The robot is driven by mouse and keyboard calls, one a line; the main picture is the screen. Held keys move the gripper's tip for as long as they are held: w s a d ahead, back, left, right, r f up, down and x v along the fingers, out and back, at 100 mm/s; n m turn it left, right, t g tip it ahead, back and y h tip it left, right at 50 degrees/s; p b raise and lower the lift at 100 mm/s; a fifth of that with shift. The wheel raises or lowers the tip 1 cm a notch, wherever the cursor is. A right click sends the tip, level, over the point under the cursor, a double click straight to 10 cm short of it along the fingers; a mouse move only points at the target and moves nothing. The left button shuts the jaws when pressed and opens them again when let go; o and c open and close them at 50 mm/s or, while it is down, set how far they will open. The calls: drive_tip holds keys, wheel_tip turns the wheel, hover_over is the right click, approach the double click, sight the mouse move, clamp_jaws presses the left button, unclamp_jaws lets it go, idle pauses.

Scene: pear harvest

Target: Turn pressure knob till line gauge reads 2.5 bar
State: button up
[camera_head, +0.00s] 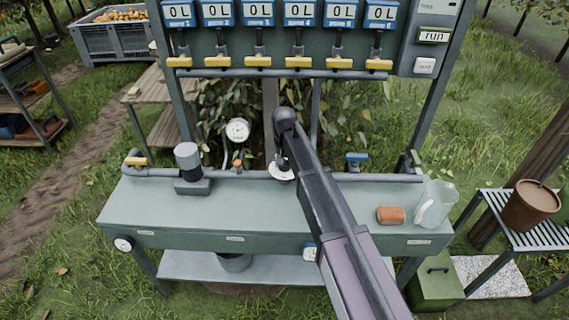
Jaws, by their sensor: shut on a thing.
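The line gauge (237,130) is a round white dial on a thin stem above the pipe, left of centre; its reading is too small to make out. My gripper (283,166) points down at the pipe along the back of the green bench, and my dark arm partly covers it. It is shut on what appears to be the pressure knob, mostly hidden in the fingers. A pale round disc (281,175) shows just under the fingers.
The green bench (240,208) carries a grey cylinder (188,162), an orange block (391,215) and a clear jug (435,203). A blue-handled valve (357,158) sits right of my arm. Several blue displays and yellow handles hang above. The bench's left middle is clear.

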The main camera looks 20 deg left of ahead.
drive_tip(key=m, duration=0.6)
drive_tip(key=shift+s+d, duration=0.1)
drive_tip(key=shift+s, duration=0.05)
drive_tip(key=m, duration=0.6)
drive_tip(key=shift+m, duration=0.4)
drive_tip(key=m, duration=1.2)
drive_tip(key=shift+m, duration=0.3)
drive_tip(key=o, duration=1.2)
drive_tip(key=shift+c, duration=0.2)
drive_tip(key=shift+n, duration=0.5)
